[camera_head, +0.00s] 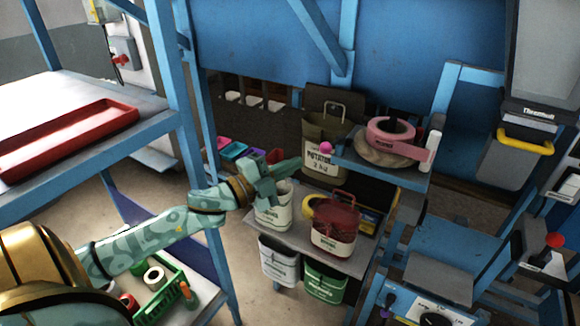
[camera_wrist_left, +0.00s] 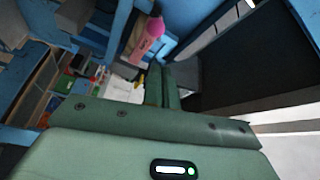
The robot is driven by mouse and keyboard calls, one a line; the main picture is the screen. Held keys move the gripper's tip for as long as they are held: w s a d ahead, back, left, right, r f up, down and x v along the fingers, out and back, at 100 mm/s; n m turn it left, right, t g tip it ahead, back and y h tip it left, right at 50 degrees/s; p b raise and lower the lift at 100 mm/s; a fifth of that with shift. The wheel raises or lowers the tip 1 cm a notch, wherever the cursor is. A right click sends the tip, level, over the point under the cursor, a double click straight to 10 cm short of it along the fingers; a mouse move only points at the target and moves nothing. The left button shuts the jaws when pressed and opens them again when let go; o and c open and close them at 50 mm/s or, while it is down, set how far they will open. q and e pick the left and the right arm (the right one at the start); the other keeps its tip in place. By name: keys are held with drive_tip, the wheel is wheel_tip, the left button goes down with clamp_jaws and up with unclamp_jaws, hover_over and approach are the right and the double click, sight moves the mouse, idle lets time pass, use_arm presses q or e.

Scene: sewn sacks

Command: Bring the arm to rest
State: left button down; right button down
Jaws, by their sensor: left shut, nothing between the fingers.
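My left arm comes in from the left in the head view. Its teal gripper (camera_head: 289,169) is shut and empty, in front of the brown potato sack (camera_head: 318,134) and above an open white sack (camera_head: 270,218). I cannot tell exactly how far it is from either sack. In the left wrist view the two green fingers (camera_wrist_left: 161,88) lie close together with nothing between them. My right gripper is in neither view.
A red sack (camera_head: 335,230) stands beside the white one on a grey shelf. A white sack (camera_head: 280,265) and a green sack (camera_head: 325,283) are below. A pink ring-shaped item (camera_head: 391,131) is at right.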

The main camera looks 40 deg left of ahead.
use_arm(q)
drive_tip(key=shift+d, duration=0.1)
